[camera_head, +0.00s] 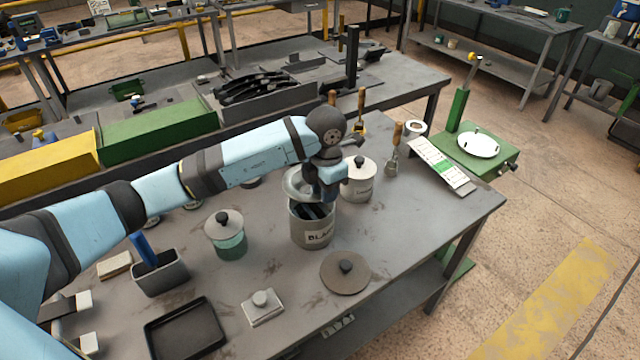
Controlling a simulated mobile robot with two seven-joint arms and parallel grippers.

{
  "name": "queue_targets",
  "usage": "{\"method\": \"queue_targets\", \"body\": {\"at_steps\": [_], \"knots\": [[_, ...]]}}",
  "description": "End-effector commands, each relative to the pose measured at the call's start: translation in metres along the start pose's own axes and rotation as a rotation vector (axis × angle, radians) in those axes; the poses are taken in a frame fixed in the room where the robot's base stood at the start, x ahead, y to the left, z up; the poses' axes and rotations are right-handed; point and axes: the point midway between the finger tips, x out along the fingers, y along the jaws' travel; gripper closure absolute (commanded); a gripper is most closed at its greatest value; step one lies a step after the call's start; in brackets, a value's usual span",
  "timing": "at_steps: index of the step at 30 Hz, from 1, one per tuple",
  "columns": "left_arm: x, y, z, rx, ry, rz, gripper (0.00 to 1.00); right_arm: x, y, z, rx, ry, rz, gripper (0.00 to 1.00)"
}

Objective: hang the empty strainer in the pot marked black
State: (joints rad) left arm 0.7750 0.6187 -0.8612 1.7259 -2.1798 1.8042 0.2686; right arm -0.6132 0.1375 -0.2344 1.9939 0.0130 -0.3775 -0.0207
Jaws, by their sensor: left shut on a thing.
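The grey pot marked BLACK (313,232) stands upright on the bench with its mouth open. Its flat, dark-knobbed lid (344,273) lies on the bench in front of it. A pale metal bowl-like strainer (296,181) shows at the back left of the pot's mouth, partly hidden by my gripper. My left gripper (326,197) points down over the pot and is shut on the strainer. Dark shapes show in the pot mouth; I cannot tell what they are, nor whether the strainer touches the rim.
A lidded pale pot (358,182) stands close behind right. A green lidded jar (228,238), a grey holder (161,275), a black tray (185,331) and a small knobbed block (262,305) stand left and front. A green scale (478,148) is at right. The bench's right front is bare.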

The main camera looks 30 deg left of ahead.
Motion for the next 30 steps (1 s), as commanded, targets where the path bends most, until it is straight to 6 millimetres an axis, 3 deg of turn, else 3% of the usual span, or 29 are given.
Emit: {"method": "queue_targets", "body": {"at_steps": [13, 30], "knots": [[0.001, 0.001, 0.0, -0.002, -0.001, 0.009, 0.88, 0.002, 0.001, 0.006, -0.001, -0.003, 0.002, 0.42], [0.053, 0.0, 0.0, -0.002, -0.001, 0.007, 0.88, 0.024, 0.0, 0.039, -0.001, -0.003, -0.003, 0.42]]}}
